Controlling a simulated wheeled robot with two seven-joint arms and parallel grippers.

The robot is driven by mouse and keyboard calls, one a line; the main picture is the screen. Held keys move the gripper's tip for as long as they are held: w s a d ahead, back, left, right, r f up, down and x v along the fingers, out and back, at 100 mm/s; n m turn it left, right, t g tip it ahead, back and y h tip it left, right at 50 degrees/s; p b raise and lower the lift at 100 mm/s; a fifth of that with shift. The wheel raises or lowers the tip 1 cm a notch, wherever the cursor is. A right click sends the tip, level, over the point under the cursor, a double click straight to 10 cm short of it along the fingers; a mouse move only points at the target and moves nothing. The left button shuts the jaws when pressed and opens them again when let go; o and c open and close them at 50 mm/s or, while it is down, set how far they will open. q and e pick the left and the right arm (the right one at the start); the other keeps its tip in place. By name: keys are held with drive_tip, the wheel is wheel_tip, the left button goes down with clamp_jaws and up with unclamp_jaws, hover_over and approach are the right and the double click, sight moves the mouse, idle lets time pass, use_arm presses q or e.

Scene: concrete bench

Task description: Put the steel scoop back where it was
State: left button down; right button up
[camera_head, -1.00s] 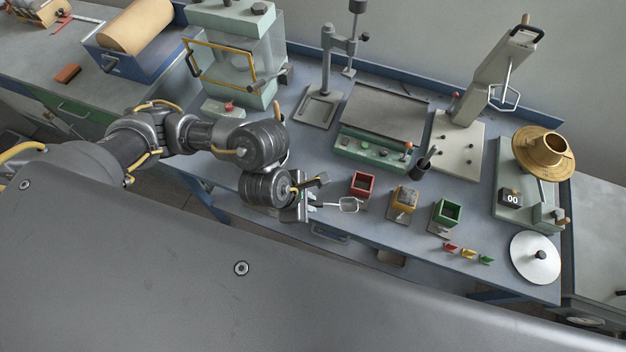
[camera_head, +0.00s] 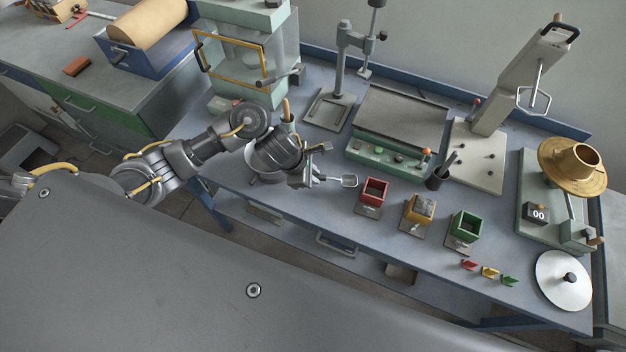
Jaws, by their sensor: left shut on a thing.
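The steel scoop (camera_head: 346,181) is in the head view, its bowl sticking out to the right from my left gripper (camera_head: 316,176). My left gripper is shut on the scoop, and its handle is mostly hidden by the fingers. The scoop's bowl is just left of the red box (camera_head: 374,191), apart from it in the picture. I cannot tell how high the scoop is above the bench (camera_head: 300,214). My right gripper is not in view.
A yellow box (camera_head: 418,210) and a green box (camera_head: 466,227) stand right of the red one. A dark cup (camera_head: 436,180) with tools, a green-fronted plate device (camera_head: 387,154) and a stand (camera_head: 338,97) are behind. Small coloured pieces (camera_head: 489,272) lie near the front edge.

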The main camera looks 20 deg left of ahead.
use_arm(q)
wheel_tip(320, 180, down, 2)
drive_tip(key=shift+f, duration=0.6)
drive_tip(key=shift+f, duration=0.1)
drive_tip(key=c, duration=1.8)
unclamp_jaws()
drive_tip(key=shift+f, duration=0.1)
drive_tip(key=o, duration=0.4)
